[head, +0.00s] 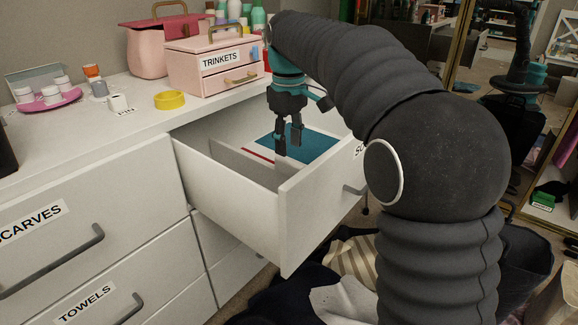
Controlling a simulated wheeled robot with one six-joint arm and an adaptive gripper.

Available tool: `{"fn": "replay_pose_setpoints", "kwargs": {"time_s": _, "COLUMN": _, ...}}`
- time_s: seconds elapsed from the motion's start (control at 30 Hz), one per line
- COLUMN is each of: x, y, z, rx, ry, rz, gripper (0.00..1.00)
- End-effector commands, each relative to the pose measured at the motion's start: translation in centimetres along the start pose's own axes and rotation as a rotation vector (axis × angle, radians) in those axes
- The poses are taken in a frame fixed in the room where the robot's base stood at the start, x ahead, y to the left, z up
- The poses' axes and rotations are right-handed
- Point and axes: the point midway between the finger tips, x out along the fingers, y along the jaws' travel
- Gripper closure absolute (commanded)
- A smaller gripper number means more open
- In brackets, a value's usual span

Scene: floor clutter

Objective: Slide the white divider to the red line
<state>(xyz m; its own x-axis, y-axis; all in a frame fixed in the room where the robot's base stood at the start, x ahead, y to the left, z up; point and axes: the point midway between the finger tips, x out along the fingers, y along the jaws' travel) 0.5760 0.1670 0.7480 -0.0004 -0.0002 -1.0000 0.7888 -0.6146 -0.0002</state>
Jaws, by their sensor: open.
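The white divider (243,167) appears as a low pale panel standing across the inside of the open drawer (225,184). The short red line (258,155) lies beyond the divider, between it and a flat teal panel (315,147). My gripper (288,148) points down into the drawer over the teal panel, to the right of the red line and the divider. Its fingers are apart and hold nothing. I cannot tell whether the fingertips touch the panel. The drawer's front hides part of the divider's lower end.
The dresser top holds a pink trinkets box (212,65), a yellow ring (170,99), a pink tray (50,102) and bottles. Drawers labelled scarves (80,225) and towels (95,300) are closed. Clothes (340,285) cover the floor. A mirror (520,100) stands at the right.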

Motion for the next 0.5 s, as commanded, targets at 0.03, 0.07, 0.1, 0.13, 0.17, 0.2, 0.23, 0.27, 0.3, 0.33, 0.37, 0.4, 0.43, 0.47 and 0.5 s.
{"fn": "replay_pose_setpoints", "kwargs": {"time_s": 0.03, "x": 1.2, "y": -0.1, "z": 0.1, "rx": 0.0, "ry": -0.003, "rz": -0.002, "gripper": 0.58}}
{"fn": "replay_pose_setpoints", "kwargs": {"time_s": 0.07, "x": 1.7, "y": 0.0, "z": 0.0, "rx": 0.0, "ry": -0.002, "rz": -0.001, "gripper": 0.58}}
{"fn": "replay_pose_setpoints", "kwargs": {"time_s": 0.1, "x": 2.4, "y": 0.0, "z": 0.1, "rx": 0.0, "ry": -0.002, "rz": -0.002, "gripper": 0.58}}
{"fn": "replay_pose_setpoints", "kwargs": {"time_s": 0.13, "x": 2.9, "y": 0.0, "z": 0.1, "rx": 0.0, "ry": -0.002, "rz": -0.002, "gripper": 0.58}}
{"fn": "replay_pose_setpoints", "kwargs": {"time_s": 0.17, "x": 3.3, "y": 0.0, "z": 0.1, "rx": 0.0, "ry": -0.001, "rz": -0.001, "gripper": 0.58}}
{"fn": "replay_pose_setpoints", "kwargs": {"time_s": 0.2, "x": 3.8, "y": 0.0, "z": 0.1, "rx": 0.0, "ry": -0.002, "rz": -0.001, "gripper": 0.58}}
{"fn": "replay_pose_setpoints", "kwargs": {"time_s": 0.23, "x": 4.2, "y": 0.0, "z": 0.1, "rx": 0.0, "ry": -0.002, "rz": -0.001, "gripper": 0.58}}
{"fn": "replay_pose_setpoints", "kwargs": {"time_s": 0.27, "x": 4.5, "y": 0.0, "z": 0.0, "rx": 0.001, "ry": -0.001, "rz": -0.001, "gripper": 0.58}}
{"fn": "replay_pose_setpoints", "kwargs": {"time_s": 0.3, "x": 4.8, "y": 0.0, "z": 0.0, "rx": 0.001, "ry": 0.0, "rz": 0.0, "gripper": 0.58}}
{"fn": "replay_pose_setpoints", "kwargs": {"time_s": 0.33, "x": 5.0, "y": 0.0, "z": 0.0, "rx": 0.001, "ry": -0.001, "rz": -0.001, "gripper": 0.58}}
{"fn": "replay_pose_setpoints", "kwargs": {"time_s": 0.37, "x": 5.2, "y": 0.0, "z": 0.1, "rx": 0.001, "ry": -0.001, "rz": -0.001, "gripper": 0.58}}
{"fn": "replay_pose_setpoints", "kwargs": {"time_s": 0.4, "x": 5.4, "y": 0.0, "z": 0.1, "rx": 0.001, "ry": -0.001, "rz": -0.001, "gripper": 0.58}}
{"fn": "replay_pose_setpoints", "kwargs": {"time_s": 0.43, "x": 5.5, "y": 0.0, "z": 0.0, "rx": 0.001, "ry": 0.0, "rz": 0.0, "gripper": 0.58}}
{"fn": "replay_pose_setpoints", "kwargs": {"time_s": 0.47, "x": 5.6, "y": 0.0, "z": 0.0, "rx": 0.001, "ry": 0.0, "rz": 0.0, "gripper": 0.58}}
{"fn": "replay_pose_setpoints", "kwargs": {"time_s": 0.5, "x": 5.7, "y": 0.0, "z": 0.0, "rx": 0.001, "ry": 0.0, "rz": 0.0, "gripper": 0.58}}
